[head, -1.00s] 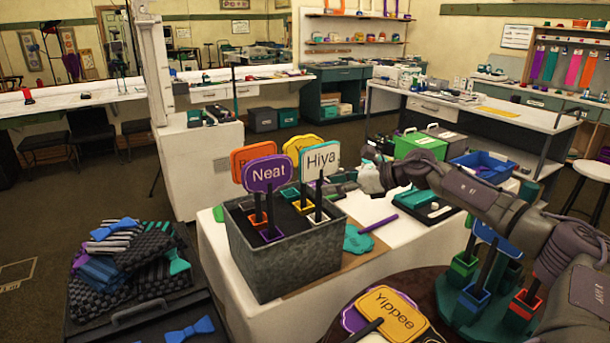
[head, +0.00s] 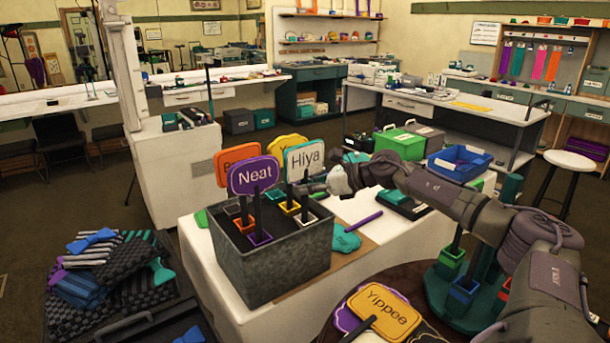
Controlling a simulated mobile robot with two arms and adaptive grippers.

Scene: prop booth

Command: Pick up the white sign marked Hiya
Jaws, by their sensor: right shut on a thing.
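The white sign marked Hiya (head: 304,157) stands upright on a black handle in a white-rimmed socket of the grey metal bin (head: 275,265). My right gripper (head: 307,188) comes in from the right, just below the sign's board, and is shut on its handle. The fingers are small and dark, and partly merge with the handle in the picture. The sign still stands in the bin. My left gripper is not in view.
A purple Neat sign (head: 254,176), an orange sign (head: 236,160) and a yellow sign (head: 287,143) crowd the same bin. A Yippee sign (head: 384,314) lies on the round table in front. A purple stick (head: 366,220) lies right of the bin.

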